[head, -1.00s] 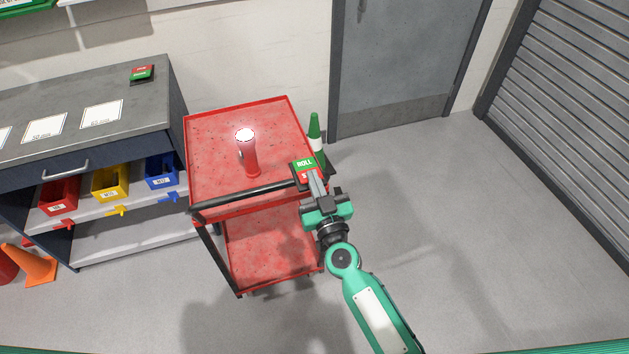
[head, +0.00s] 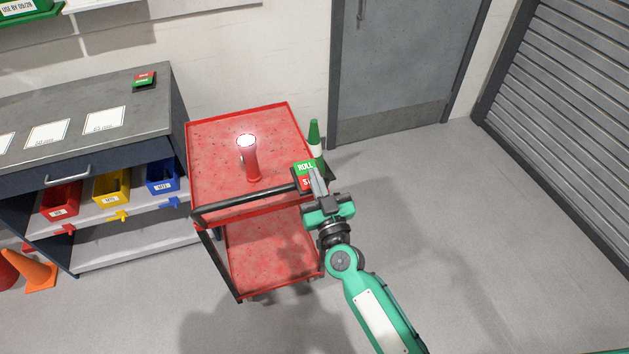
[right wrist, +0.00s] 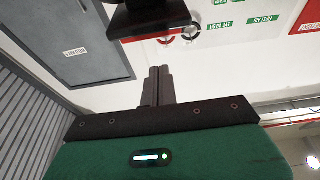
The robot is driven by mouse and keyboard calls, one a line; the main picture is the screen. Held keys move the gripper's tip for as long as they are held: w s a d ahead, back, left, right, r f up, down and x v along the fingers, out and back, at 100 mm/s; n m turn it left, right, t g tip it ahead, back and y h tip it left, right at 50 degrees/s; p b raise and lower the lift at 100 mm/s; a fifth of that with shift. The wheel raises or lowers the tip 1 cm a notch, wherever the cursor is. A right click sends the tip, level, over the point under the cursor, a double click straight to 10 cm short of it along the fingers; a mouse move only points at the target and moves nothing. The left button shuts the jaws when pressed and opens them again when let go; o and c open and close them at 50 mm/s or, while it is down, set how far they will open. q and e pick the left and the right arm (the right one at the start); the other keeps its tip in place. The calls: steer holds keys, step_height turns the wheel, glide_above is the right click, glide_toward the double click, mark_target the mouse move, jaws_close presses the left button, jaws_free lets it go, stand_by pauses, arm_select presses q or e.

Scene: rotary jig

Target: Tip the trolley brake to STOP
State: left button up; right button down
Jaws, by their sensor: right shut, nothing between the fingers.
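The trolley brake is a rocker with a green ROLL half (head: 303,168) at the back and a red STOP half (head: 305,183) at the front. It sits at the right front corner of the red trolley (head: 210,150), by the black handle bar. My right gripper (head: 313,170) is shut and empty. Its fingertips overlap the right side of the rocker and hide part of STOP; I cannot tell whether they touch it or which way it is tipped. The right wrist view shows the shut fingers (right wrist: 160,85) below a dark block (right wrist: 148,18). My left gripper is out of view.
A red flashlight (head: 251,160) stands on the trolley top. A green and white cone (head: 315,140) is behind the brake. A grey workbench (head: 150,105) with coloured bins is at the left. The floor at the right (head: 480,230) is clear.

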arm_select(q)
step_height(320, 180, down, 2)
steer(key=b, duration=0.3)
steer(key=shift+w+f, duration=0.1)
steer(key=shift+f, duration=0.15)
arm_select(e)
steer(key=f+v, duration=0.1)
steer(key=v, duration=0.8)
steer(key=shift+f, duration=0.35)
steer(key=shift+s+d, duration=0.1)
